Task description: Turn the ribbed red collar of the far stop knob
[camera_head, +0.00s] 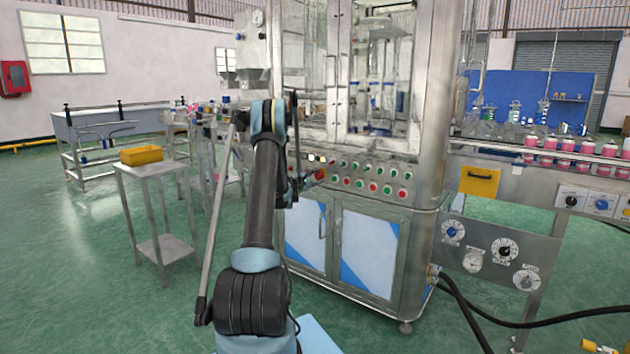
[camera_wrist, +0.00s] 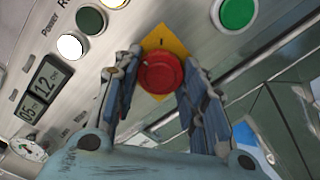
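The red stop knob (camera_wrist: 161,72) sits on a yellow diamond-shaped plate (camera_wrist: 157,40) on the steel control panel. Its round front faces the wrist camera; ribs on its collar are too small to make out. My gripper (camera_wrist: 162,66) points at the panel, with one finger on each side of the knob. The fingers are apart and open, their tips close to the knob's edges; I cannot tell whether they touch it. In the head view my gripper (camera_head: 307,178) is at the left part of the panel, and a small red spot beside it looks like the knob.
A green button (camera_wrist: 237,12) is right of the knob, and a white button (camera_wrist: 70,46) and digital displays (camera_wrist: 42,90) are left. The steel machine (camera_head: 425,215) has rows of buttons. A small table (camera_head: 150,170) with a yellow bin (camera_head: 142,155) stands left on open green floor.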

